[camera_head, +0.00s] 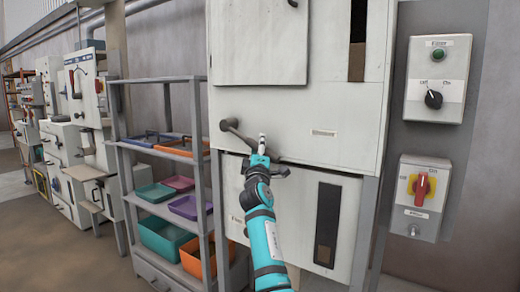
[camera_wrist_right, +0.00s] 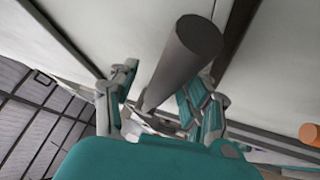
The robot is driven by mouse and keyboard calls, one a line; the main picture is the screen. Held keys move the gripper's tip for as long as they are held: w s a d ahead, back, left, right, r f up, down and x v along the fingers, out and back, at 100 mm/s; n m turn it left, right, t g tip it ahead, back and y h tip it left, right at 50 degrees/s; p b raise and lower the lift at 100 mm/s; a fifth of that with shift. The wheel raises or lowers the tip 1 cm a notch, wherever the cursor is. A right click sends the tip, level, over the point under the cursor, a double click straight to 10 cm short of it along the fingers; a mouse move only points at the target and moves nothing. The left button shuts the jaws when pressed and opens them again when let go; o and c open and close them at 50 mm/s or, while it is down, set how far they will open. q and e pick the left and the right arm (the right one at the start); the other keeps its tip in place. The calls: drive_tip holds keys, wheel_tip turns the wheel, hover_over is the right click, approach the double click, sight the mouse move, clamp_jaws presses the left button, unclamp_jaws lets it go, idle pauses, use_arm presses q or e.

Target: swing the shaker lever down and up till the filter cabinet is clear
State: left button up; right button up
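The filter cabinet (camera_head: 300,115) is a pale grey box with a lower door (camera_head: 290,210) and dark window strips (camera_head: 327,225). The shaker lever (camera_head: 231,126) is a dark grey round bar in front of the cabinet, slanting down to the right toward my gripper. My right gripper (camera_head: 262,152) is at the lever. In the right wrist view, the lever (camera_wrist_right: 178,65) passes between its two spread fingers (camera_wrist_right: 160,98). A gap shows on the left finger's side; contact on the right side cannot be told. My left gripper is out of view.
A grey rack (camera_head: 160,78) with coloured trays stands close to the left. On the right are a switch box (camera_head: 436,85) with a green lamp (camera_head: 438,55) and a red rotary switch (camera_head: 421,190) on a yellow plate. Other machines stand farther left.

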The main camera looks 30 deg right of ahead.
drive_tip(key=shift+f, duration=0.1)
drive_tip(key=v, duration=1.2)
